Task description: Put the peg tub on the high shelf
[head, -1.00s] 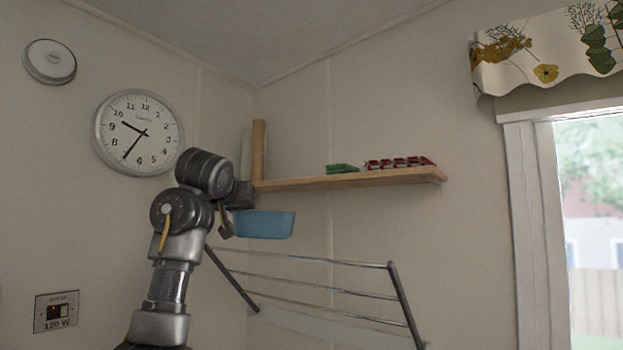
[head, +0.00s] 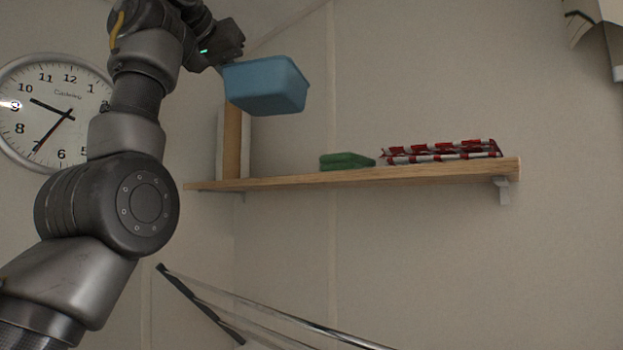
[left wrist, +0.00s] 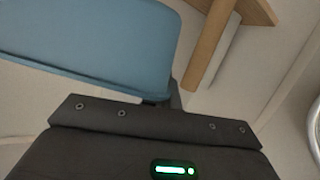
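The peg tub (head: 265,86) is a light blue, open-looking tub whose inside is hidden from below. My left gripper (head: 221,66) is shut on the tub's left rim and holds it in the air, higher than the shelf in the head view. The tub also fills the upper left of the left wrist view (left wrist: 95,40), where the fingers (left wrist: 165,98) are mostly hidden. The high shelf (head: 290,181) is a wooden board on the wall, below the tub in the picture. My right gripper is not in view.
A green folded cloth (head: 346,161) and red-and-white items (head: 440,151) occupy the shelf's middle and right. A wooden upright piece (head: 232,142) stands at its left end. Bare board shows between that piece and the cloth. A metal rack (head: 270,312) is below; a clock (head: 55,110) hangs left.

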